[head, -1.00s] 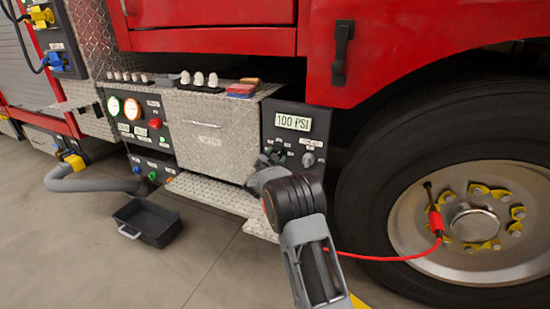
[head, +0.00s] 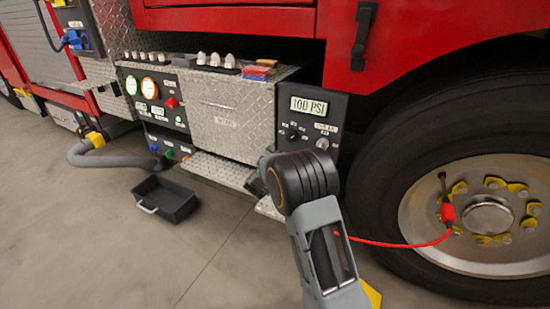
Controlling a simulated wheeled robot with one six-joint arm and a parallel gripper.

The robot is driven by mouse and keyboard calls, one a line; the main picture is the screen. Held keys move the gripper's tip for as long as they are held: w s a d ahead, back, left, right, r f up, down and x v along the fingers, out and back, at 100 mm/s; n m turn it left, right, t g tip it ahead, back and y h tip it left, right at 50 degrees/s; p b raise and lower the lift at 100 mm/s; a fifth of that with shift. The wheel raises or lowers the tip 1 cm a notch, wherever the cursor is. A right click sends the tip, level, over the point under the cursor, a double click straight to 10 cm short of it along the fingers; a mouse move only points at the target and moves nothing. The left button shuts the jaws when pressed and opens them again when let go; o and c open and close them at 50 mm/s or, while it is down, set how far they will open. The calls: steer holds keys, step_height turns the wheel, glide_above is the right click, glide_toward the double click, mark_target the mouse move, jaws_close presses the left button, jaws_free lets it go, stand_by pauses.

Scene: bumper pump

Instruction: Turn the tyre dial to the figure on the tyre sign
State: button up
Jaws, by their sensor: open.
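A dark panel (head: 308,122) beside the silver cabinet carries a pale sign (head: 309,106) reading 100 PSI. Below the sign are a black dial (head: 293,135) on the left and a grey knob (head: 322,143) on the right, with a small label above it. The marks around the black dial are too small to read. My gripper (head: 254,185) is below and left of the panel, apart from both knobs. It is open and holds nothing that I can see. My own wrist hides part of it.
A diamond-plate step (head: 215,170) juts out below the cabinet (head: 232,113). A black tray (head: 165,198) lies on the floor at left.

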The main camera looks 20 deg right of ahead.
steer(key=shift+p+v, duration=0.4)
steer(key=shift+v, duration=2.2)
steer(key=s+a+r+n+y+p, duration=0.35)
steer(key=r+y+p, duration=0.35)
steer(key=r, duration=0.4)
steer(key=s+a+r+n+y+p, duration=0.3)
steer(key=a+r+n+y+p, duration=0.15)
steer(key=r+p, duration=0.65)
steer(key=s+d+r+n+g+p, duration=0.1)
steer(key=s+r+n+g+p, duration=0.2)
steer(key=s, duration=0.9)
steer(key=s+d+r+n+g+p, duration=0.1)
steer(key=s+r+n+g+p, duration=0.2)
steer(key=s+r+g+p, duration=0.4)
steer(key=s+r+y+p, duration=0.1)
steer(key=s+r+p, duration=0.1)
steer(key=s, duration=0.3)
steer(key=shift+s+d+r+n+p, duration=0.2)
steer(key=shift+s+r+n+p, duration=0.15)
steer(key=shift+p, duration=0.45)
